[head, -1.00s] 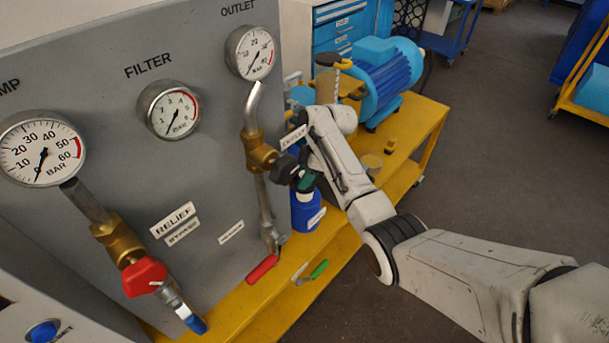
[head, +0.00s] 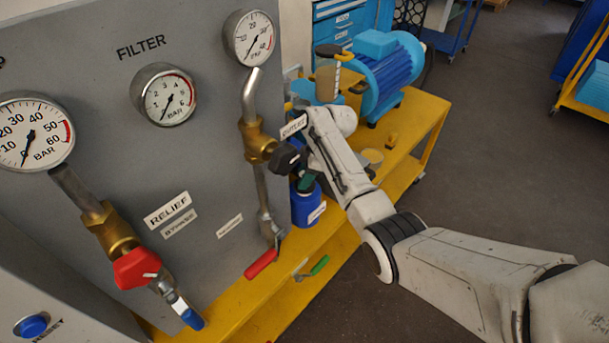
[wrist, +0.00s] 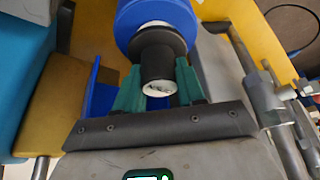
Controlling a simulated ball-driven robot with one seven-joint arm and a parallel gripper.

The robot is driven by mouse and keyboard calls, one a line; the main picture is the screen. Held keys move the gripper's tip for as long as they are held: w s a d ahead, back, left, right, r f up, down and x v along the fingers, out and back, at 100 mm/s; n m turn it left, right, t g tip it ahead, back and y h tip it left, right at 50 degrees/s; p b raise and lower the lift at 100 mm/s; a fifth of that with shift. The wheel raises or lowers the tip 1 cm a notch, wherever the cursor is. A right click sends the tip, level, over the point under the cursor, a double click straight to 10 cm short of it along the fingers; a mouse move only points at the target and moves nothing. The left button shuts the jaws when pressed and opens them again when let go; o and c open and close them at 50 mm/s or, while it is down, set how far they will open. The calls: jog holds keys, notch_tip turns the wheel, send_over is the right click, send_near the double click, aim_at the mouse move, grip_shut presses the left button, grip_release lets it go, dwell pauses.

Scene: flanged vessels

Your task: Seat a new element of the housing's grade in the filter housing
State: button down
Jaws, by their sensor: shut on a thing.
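My gripper's green fingers (wrist: 158,72) are shut on a black cylindrical piece (wrist: 157,58) with a white marked end facing the wrist camera. Beyond it is a round blue body (wrist: 143,14), in line with the black piece; I cannot tell whether they are joined. In the head view my gripper (head: 306,181) is at the top of a blue vessel (head: 306,207) with a white label, beside the grey panel. No thing is clearly recognisable as a filter element, and grade markings are too small to read.
The grey panel (head: 80,80) carries gauges, brass valves and a black knob (head: 287,157) close to my gripper. Red (head: 262,262) and green (head: 319,265) handles lie below. A blue motor (head: 385,75) stands on the yellow bench (head: 425,115). Open floor lies to the right.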

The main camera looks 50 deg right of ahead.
jog(key=shift+f+b, duration=0.5)
jog(key=shift+f, duration=0.25)
jog(key=c, duration=0.6)
grip_release()
jog(key=v, duration=1)
jog(key=shift+r, duration=0.35)
